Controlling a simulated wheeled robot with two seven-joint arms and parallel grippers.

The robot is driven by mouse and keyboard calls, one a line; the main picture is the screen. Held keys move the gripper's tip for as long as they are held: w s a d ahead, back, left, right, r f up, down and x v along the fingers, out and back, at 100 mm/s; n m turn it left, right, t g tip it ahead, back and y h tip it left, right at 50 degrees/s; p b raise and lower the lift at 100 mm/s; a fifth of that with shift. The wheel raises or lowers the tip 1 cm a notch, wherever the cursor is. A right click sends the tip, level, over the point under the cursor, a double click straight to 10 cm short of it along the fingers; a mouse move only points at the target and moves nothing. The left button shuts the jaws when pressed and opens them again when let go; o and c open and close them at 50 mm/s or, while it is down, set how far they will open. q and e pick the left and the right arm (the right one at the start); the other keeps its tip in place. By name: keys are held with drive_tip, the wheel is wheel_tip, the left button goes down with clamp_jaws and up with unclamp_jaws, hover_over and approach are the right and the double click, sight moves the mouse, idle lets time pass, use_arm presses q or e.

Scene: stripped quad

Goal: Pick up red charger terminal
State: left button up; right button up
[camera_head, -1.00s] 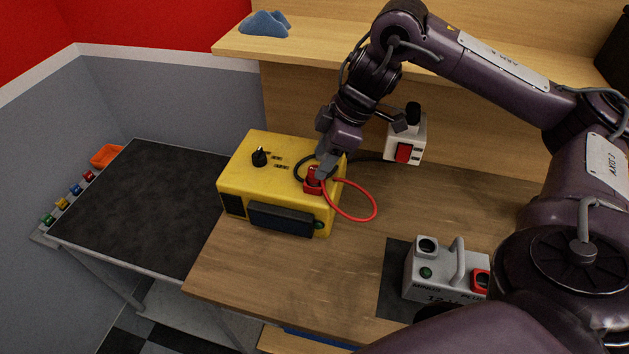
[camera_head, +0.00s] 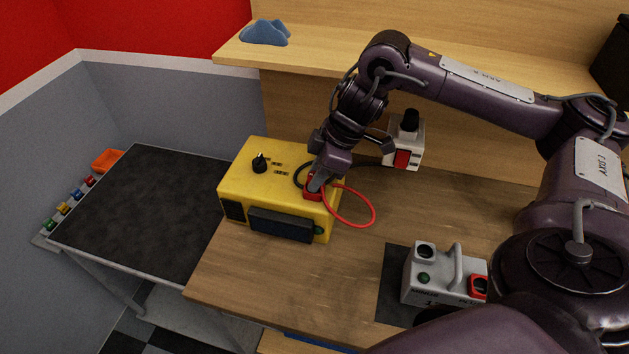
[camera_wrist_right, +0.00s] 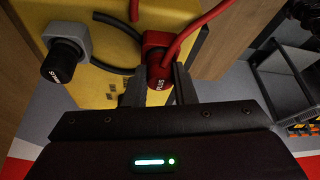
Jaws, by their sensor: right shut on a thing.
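The red charger terminal (camera_head: 313,188), with a red cable looping off to the right, sits at the right end of the yellow charger box (camera_head: 262,187). In the right wrist view the red terminal (camera_wrist_right: 157,62) is marked PLUS and stands between my fingers. My right gripper (camera_head: 317,178) is shut on it; the fingertips are partly hidden by the terminal and hand. A black terminal in a grey holder (camera_wrist_right: 65,58) shows to its left in the wrist view. My left gripper is not in view.
A grey battery (camera_head: 436,273) with a handle and a red-ringed socket stands on a dark mat at front right. A white box with a red switch (camera_head: 403,157) is behind the charger. A dark-topped table (camera_head: 140,205) is at left. Bench front is clear.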

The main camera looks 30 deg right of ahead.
drive_tip(key=shift+r, duration=0.1)
clamp_jaws()
drive_tip(key=shift+r, duration=0.6)
wheel_tip(320, 180, up, 4)
drive_tip(key=shift+w+p, duration=0.1)
drive_tip(key=shift+p, duration=0.4)
wheel_tip(320, 180, up, 15)
drive_tip(key=p, duration=1)
drive_tip(key=shift+f, duration=0.15)
drive_tip(key=s+d+m, duration=0.1)
drive_tip(key=s+d, duration=0.4)
drive_tip(key=s, duration=0.8)
drive_tip(key=shift+s, duration=0.15)
